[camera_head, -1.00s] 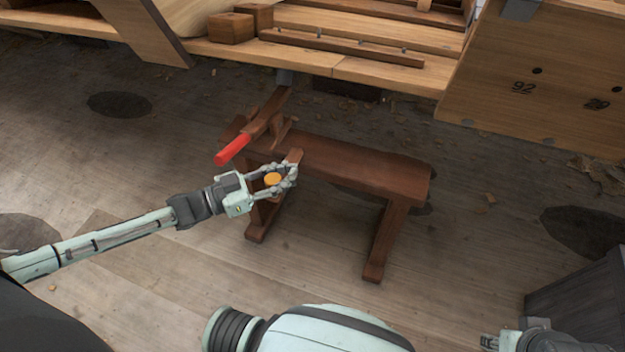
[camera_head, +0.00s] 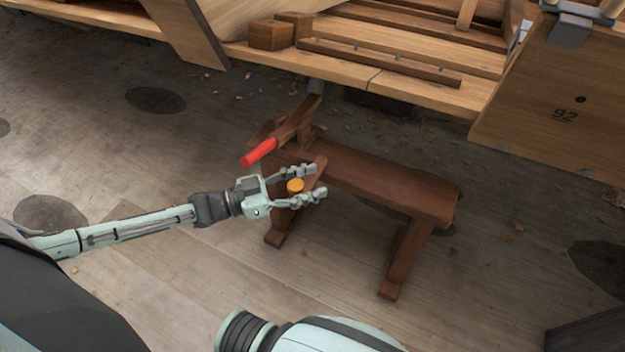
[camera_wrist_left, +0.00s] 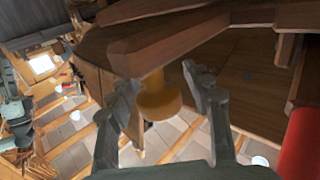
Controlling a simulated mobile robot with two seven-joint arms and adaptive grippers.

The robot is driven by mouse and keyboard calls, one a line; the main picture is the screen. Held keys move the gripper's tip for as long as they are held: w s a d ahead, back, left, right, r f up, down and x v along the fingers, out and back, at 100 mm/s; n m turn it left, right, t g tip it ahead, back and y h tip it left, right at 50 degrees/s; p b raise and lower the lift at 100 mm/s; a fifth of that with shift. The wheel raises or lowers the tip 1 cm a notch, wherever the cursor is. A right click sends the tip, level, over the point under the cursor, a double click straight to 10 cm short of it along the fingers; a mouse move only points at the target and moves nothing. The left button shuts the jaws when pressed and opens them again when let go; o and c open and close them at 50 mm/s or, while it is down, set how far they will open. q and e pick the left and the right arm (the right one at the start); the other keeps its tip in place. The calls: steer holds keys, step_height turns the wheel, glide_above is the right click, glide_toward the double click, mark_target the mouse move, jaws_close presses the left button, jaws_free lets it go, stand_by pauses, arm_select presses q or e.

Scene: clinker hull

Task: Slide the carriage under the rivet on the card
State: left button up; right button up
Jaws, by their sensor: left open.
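My left gripper (camera_head: 317,181) is open, with its fingers on either side of an orange knob (camera_head: 295,186). In the left wrist view the knob (camera_wrist_left: 158,98) sits between the spread fingers (camera_wrist_left: 165,92), with a gap to at least the right finger. The knob joins a wooden bar (camera_wrist_left: 165,42), which I take to be the carriage's. The bar is at the left end of a brown wooden bench (camera_head: 390,180). A red handle (camera_head: 259,152) sticks out there; it also shows in the left wrist view (camera_wrist_left: 300,145). I cannot make out the card or its rivet. My right gripper is out of view.
A pale plank (camera_head: 420,85) runs behind the bench, carrying wooden blocks (camera_head: 270,36) and a dark strip with several small studs (camera_head: 380,61). A panel marked 92 (camera_head: 550,100) stands at the right. The floor in front of the bench is mostly clear.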

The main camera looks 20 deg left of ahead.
arm_select(q)
steer(key=v, duration=1.1)
steer(key=shift+s+a, duration=0.1)
steer(key=shift+s, duration=0.05)
